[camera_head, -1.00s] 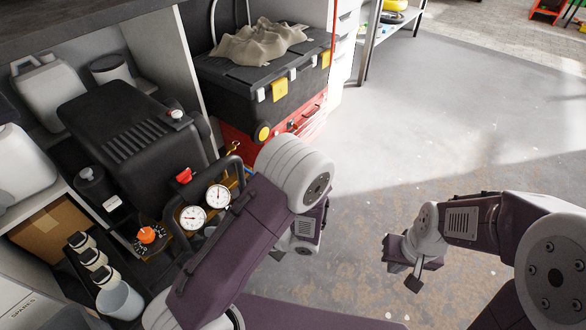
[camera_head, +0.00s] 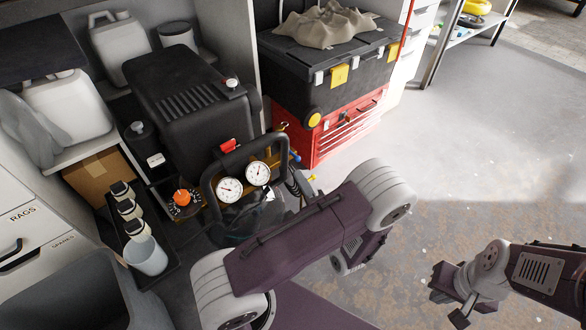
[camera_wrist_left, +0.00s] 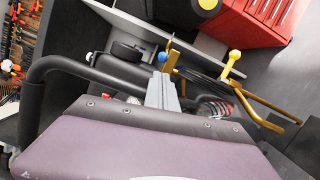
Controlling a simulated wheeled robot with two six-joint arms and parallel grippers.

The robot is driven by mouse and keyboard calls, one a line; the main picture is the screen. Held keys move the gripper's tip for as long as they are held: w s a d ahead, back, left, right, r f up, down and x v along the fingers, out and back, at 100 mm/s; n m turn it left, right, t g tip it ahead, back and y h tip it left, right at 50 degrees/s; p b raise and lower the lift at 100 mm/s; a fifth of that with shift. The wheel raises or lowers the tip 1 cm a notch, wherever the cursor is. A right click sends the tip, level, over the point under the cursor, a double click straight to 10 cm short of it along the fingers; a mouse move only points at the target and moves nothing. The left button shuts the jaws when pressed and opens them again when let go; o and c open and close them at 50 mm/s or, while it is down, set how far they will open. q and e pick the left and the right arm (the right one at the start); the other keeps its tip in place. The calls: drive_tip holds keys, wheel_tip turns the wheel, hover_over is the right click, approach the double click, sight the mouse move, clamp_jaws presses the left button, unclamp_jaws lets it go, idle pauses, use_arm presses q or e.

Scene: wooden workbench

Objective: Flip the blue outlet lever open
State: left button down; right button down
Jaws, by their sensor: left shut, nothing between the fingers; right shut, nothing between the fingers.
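In the left wrist view, a blue-tipped piece (camera_wrist_left: 163,57), which looks like the outlet lever, stands on brass fittings behind my left gripper (camera_wrist_left: 162,92). The gripper's grey fingers are shut and empty, and point up towards it; I cannot tell whether they touch it. In the head view, the small blue tip (camera_head: 296,156) shows right of the compressor's gauges. My right gripper (camera_head: 452,300) is shut and empty over the floor at the lower right.
The black compressor (camera_head: 190,95) has two gauges and a black tube handle (camera_head: 212,195). A yellow-tipped piece (camera_wrist_left: 235,55) is beside the blue one. A red tool chest (camera_head: 345,137) stands behind. An open grey bin (camera_head: 95,300) is lower left. Floor on the right is clear.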

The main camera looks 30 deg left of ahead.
sight(293, 154)
use_arm(q)
drive_tip(key=b+x, duration=0.2)
drive_tip(key=x, duration=0.4)
